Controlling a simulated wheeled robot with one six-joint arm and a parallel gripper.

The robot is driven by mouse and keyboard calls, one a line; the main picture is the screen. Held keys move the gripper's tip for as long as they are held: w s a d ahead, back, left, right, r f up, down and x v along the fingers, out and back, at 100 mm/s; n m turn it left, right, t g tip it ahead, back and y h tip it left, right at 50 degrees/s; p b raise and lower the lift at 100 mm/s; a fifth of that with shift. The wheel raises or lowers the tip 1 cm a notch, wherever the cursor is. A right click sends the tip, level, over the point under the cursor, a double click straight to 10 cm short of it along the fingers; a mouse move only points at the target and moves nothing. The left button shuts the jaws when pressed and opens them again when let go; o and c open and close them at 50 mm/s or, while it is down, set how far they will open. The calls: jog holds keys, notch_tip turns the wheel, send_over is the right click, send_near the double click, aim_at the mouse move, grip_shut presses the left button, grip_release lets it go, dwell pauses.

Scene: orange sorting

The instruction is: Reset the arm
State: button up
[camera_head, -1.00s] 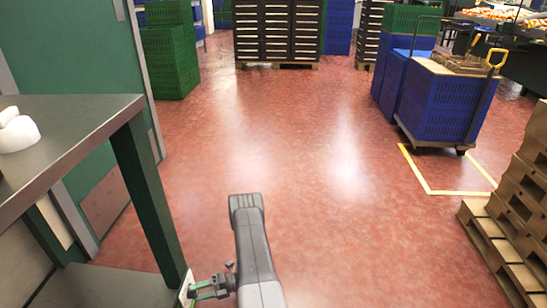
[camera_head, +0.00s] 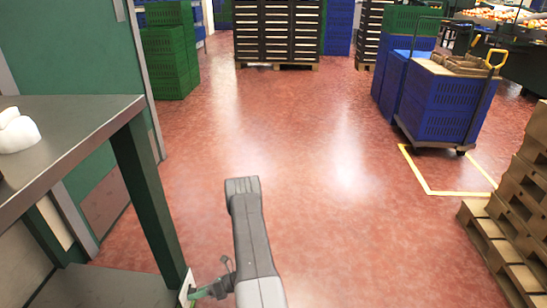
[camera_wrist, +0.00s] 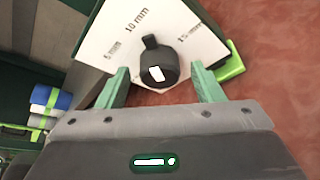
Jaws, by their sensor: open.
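My gripper (camera_wrist: 160,68) is open in the wrist view, with its two green fingers spread apart. A black dial knob (camera_wrist: 152,46) shows between and beyond the fingertips, with a visible gap on each side. The knob is on a white panel (camera_wrist: 107,46) marked 5 mm, 10 mm and 15 mm, and its pointer faces upward near the 10 mm mark.
A metal-topped table (camera_head: 75,125) with a white object (camera_head: 17,132) stands at left. Blue crates (camera_head: 440,108) on a cart and stacked pallets (camera_head: 520,230) stand at right. The red floor (camera_head: 300,150) ahead is clear. Blue and white rolls (camera_wrist: 50,103) show in the wrist view.

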jog(key=shift+s+r+n+t+h, duration=0.1)
jog(key=shift+n+t+h, duration=0.15)
jog(key=shift+n+t, duration=0.75)
jog(key=shift+s+n+t+h, duration=0.1)
jog(key=shift+n+t+h, duration=0.15)
jog(key=shift+n+t, duration=0.7)
jog(key=shift+n+g, duration=0.35)
jog(key=shift+n, duration=0.1)
